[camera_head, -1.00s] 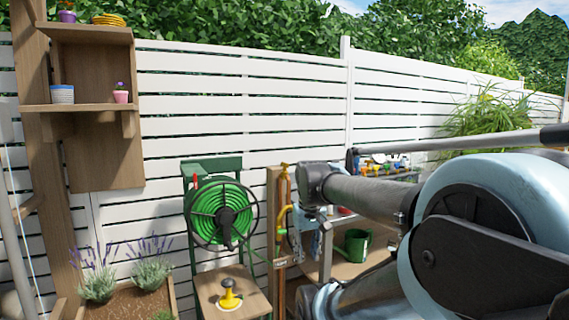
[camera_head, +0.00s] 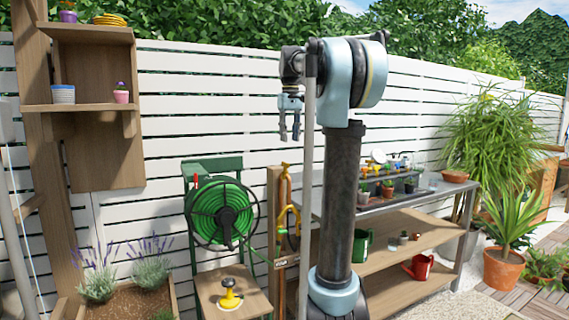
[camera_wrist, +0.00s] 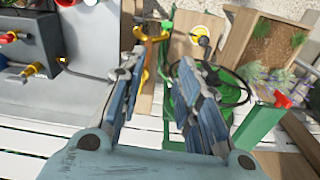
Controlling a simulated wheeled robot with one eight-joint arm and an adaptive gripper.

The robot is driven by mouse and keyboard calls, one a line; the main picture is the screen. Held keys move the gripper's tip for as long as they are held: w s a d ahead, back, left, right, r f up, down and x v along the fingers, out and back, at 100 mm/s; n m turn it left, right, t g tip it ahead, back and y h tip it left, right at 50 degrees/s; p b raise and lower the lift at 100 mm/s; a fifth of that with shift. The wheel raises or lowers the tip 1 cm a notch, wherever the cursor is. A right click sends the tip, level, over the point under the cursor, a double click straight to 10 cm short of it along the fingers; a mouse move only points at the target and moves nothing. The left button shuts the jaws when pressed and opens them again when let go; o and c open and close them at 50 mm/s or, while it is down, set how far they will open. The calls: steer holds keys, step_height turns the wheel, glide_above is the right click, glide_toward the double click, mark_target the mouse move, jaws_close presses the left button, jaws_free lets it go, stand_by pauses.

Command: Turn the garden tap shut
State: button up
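The garden tap (camera_head: 286,176) is at the top of a coppery pipe on a wooden post, right of the green hose reel. Its handle is small in the picture, and I cannot tell its turn angle. A yellow curved part (camera_head: 290,213) hangs on the same post below. In the wrist view the post's yellow and orange fittings (camera_wrist: 150,34) show beyond the fingers. My gripper (camera_head: 290,138) is raised above the tap, fingers down, apart from it. In the wrist view my gripper (camera_wrist: 158,95) has its fingers apart with nothing between them.
The green hose reel (camera_head: 222,212) stands left of the post, with a yellow-topped item (camera_head: 229,296) on the wooden seat below. A potting bench (camera_head: 420,197) with small pots is at right. The white fence (camera_head: 220,110) runs behind. The space around my gripper is clear.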

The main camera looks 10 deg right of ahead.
step_height(320, 180, up, 6)
steer(key=f, duration=0.1)
glide_above(285, 167)
steer(key=w, duration=0.1)
steer(key=shift+n+g, duration=0.3)
steer(key=shift+n, duration=0.1)
step_height(285, 167, down, 17)
steer(key=shift+w+d+r, duration=0.1)
steer(key=shift+d, duration=0.05)
jaws_close()
